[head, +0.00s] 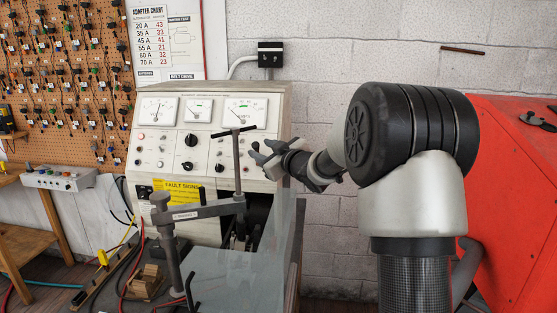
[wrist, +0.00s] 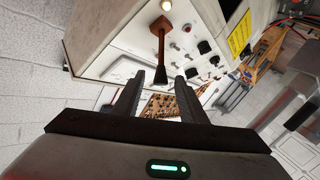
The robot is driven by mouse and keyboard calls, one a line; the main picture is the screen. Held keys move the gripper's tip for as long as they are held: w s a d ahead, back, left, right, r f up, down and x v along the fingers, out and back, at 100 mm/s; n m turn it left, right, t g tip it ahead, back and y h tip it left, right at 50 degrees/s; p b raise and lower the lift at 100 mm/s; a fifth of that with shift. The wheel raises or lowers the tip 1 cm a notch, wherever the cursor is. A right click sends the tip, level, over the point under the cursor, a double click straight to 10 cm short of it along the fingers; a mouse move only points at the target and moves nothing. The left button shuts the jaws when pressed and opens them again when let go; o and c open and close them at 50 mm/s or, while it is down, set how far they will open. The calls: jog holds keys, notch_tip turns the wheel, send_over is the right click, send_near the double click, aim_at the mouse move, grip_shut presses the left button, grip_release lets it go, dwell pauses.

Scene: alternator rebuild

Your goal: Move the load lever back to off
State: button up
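In the head view my gripper (head: 256,152) is at the right side of the panel of the test bench (head: 145,180). The lever is not clearly visible there, probably hidden by the gripper. I cannot read its position marking.
A T-handled clamp (head: 236,131) stands in front of the panel, close left of my gripper. Gauges (head: 245,111) and knobs (head: 191,140) cover the panel. A red cabinet (head: 510,180) is at the right. A small grey box (head: 60,178) sits at left.

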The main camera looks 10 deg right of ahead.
jog(key=f+v, duration=0.1)
jog(key=v, duration=0.8)
jog(key=shift+s+r, duration=0.25)
jog(key=shift+r, duration=0.2)
